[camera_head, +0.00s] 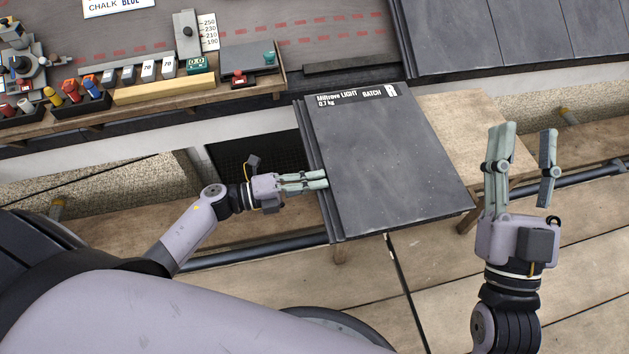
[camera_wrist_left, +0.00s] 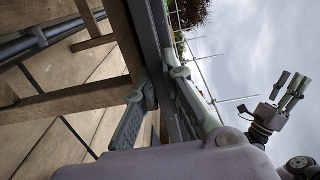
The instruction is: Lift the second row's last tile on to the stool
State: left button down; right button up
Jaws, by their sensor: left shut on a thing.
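A dark grey tile (camera_head: 385,165) with a white-lettered label along its far edge lies face up in the middle of the head view. It covers much of a pale wooden stool (camera_head: 468,122), whose top shows to its right. I cannot tell whether the tile rests on the stool. My left gripper (camera_head: 325,180) is shut on the tile's ribbed left edge. In the left wrist view its fingers (camera_wrist_left: 160,88) lie on both sides of the dark edge, with wooden stool legs (camera_wrist_left: 62,102) beside it. My right gripper (camera_head: 524,160) is open and empty, right of the tile.
Laid dark tiles (camera_head: 510,35) cover the roof at the upper right. Plank flooring (camera_head: 460,290) is clear in front.

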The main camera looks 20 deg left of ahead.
pick_arm(q)
jog(key=shift+f, duration=0.15)
pick_arm(e)
jog(key=shift+s+r+t, duration=0.6)
jog(key=shift+r+t, duration=0.1)
jog(key=shift+r, duration=0.25)
pick_arm(q)
jog(key=shift+b, duration=0.3)
pick_arm(e)
jog(key=shift+s+r, duration=0.2)
jog(key=shift+s, duration=0.05)
jog(key=shift+y, duration=0.4)
pick_arm(q)
jog(key=shift+f, duration=0.1)
pick_arm(e)
jog(key=shift+w+f, duration=0.15)
jog(key=shift+f, duration=0.15)
jog(key=shift+r, duration=0.1)
pick_arm(q)
jog(key=shift+f, duration=0.15)
pick_arm(e)
jog(key=shift+s+d+r+t, duration=0.1)
jog(key=shift+s+r+t, duration=0.3)
jog(key=shift+s+r, duration=0.15)
